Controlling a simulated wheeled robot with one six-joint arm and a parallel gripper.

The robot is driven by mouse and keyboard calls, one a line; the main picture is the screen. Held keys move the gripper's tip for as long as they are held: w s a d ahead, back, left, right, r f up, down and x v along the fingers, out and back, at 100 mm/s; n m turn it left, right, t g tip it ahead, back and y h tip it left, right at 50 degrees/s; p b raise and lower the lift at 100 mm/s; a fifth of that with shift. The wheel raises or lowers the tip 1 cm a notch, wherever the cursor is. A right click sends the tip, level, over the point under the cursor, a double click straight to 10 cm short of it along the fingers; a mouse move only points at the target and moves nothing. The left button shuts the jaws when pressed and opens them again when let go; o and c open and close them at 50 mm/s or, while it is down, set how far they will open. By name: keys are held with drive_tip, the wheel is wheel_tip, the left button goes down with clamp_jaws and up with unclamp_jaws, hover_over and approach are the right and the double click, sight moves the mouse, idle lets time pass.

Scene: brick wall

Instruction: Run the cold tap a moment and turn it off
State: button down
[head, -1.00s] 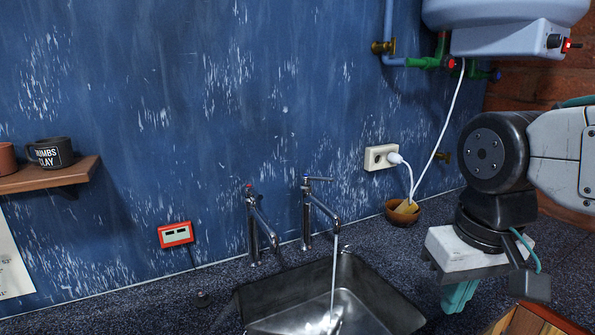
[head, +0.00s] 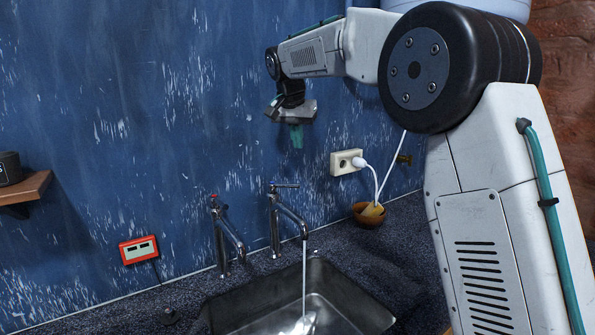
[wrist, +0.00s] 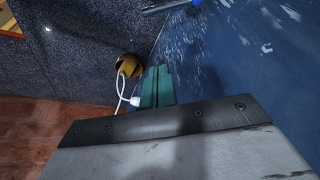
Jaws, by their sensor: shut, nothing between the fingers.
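The cold tap (head: 276,222) is the right one of two chrome taps, with a blue mark and a lever (head: 286,186) pointing right. Water (head: 304,272) runs from its spout into the sink (head: 352,290). Part of a chrome bar with a blue cap (wrist: 196,2) shows at the top edge of the wrist view. The other tap (head: 222,240), with a red mark, stands to the left with no water running. My gripper (head: 296,137) is shut and empty, pointing down above the cold tap's lever and apart from it. Its teal fingers (wrist: 157,86) also show in the wrist view.
A white socket with a plug (head: 345,162) is on the blue wall right of the taps. A bowl (head: 368,214) stands on the counter below it. A red-framed box (head: 139,250) is on the wall at left. A shelf (head: 28,188) juts out further left.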

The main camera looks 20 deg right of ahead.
drive_tip(key=x, duration=1.1)
drive_tip(key=shift+s+a+r, duration=0.1)
drive_tip(key=shift+s+a, duration=1.25)
drive_tip(key=shift+s, duration=0.25)
